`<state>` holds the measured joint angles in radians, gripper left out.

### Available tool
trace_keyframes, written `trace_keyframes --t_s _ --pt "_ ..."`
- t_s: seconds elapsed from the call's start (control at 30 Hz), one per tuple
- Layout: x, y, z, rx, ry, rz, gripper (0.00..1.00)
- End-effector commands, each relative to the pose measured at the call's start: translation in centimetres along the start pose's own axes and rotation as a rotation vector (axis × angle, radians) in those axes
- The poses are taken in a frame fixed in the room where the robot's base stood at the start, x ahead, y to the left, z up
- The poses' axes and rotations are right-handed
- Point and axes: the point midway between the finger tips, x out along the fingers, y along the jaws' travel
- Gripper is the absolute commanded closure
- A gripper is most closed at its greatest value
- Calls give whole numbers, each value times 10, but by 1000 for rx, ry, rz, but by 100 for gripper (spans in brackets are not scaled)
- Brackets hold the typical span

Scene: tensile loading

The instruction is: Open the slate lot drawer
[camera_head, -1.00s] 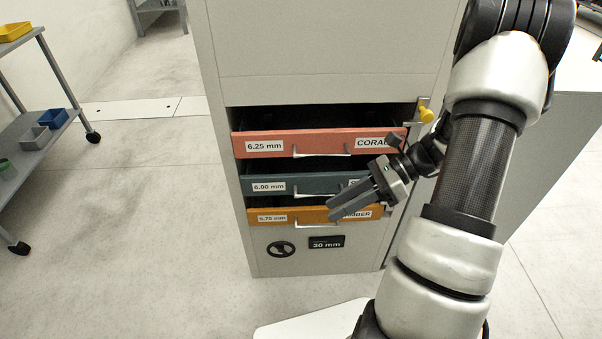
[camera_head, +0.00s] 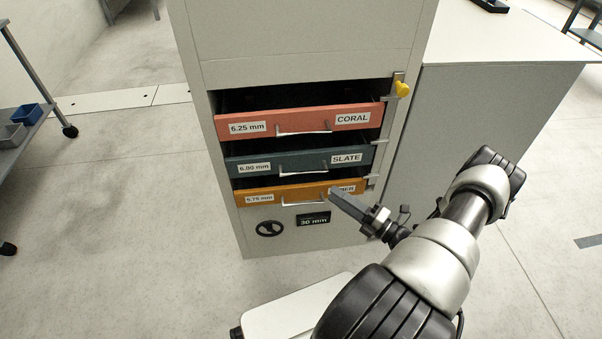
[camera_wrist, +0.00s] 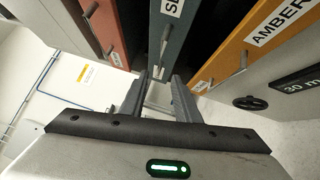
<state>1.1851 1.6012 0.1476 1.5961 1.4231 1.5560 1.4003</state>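The slate drawer (camera_head: 253,162) is the middle of three fronts in the grey cabinet, labelled SLATE and 6.00 mm, with a pale bar handle (camera_head: 303,172). A dark gap shows above its front; how far out it stands is hard to tell. In the wrist view the slate front (camera_wrist: 176,45) runs upright, partly cut off at the top. My gripper (camera_head: 334,192) is in front of the right part of the amber drawer, below and right of the slate handle, covering part of the AMBER label. In the wrist view its fingers (camera_wrist: 160,82) are apart, with nothing held.
The coral drawer (camera_head: 266,120) is above and the amber drawer (camera_head: 256,197) below, each with a bar handle. A yellow knob (camera_head: 402,89) sits at the cabinet's upper right edge. A grey cabinet (camera_head: 500,85) stands at right. The floor at left is clear up to a shelf cart (camera_head: 40,125).

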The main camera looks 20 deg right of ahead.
Motion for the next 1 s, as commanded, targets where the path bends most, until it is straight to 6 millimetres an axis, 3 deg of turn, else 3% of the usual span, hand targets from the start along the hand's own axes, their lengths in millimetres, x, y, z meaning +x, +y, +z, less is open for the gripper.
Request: trace_keyframes --t_s 0.4,0.6,0.8,1.0 --pt "93 0 -2 -2 6 1 71" --pt "126 0 -1 -4 5 0 71" --pt "140 0 -1 -3 4 -1 71" --pt "141 0 -1 -3 3 -1 71"
